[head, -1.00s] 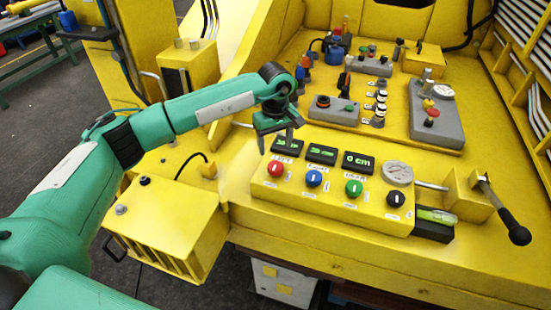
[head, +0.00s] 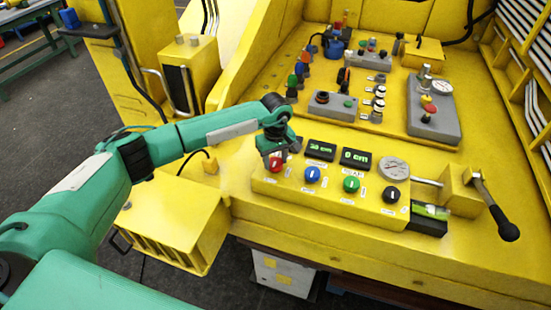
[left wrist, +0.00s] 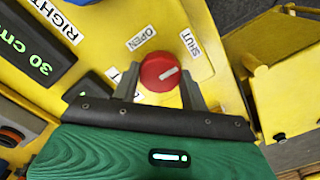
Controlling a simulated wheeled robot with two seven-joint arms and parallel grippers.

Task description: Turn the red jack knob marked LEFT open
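The red knob (left wrist: 158,72) sits on the yellow panel between my left gripper's fingertips (left wrist: 159,66). Its white mark slants to the right, towards the side of the SHUT label (left wrist: 190,42). The OPEN label (left wrist: 141,38) is up and to the left of the knob. A label at the knob's left is partly covered by a finger. In the head view, my left gripper (head: 276,158) is down over the red knob (head: 275,166), at the left end of the knob row. Its fingers are apart, one on each side of the knob; I cannot tell whether they touch it. My right gripper is out of view.
Blue (head: 312,174), green (head: 351,184) and black (head: 390,194) knobs sit right of the red one. Displays (head: 355,157) stand behind them. A black-handled lever (head: 495,209) is at the far right. A grey control box (head: 334,107) is behind the panel.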

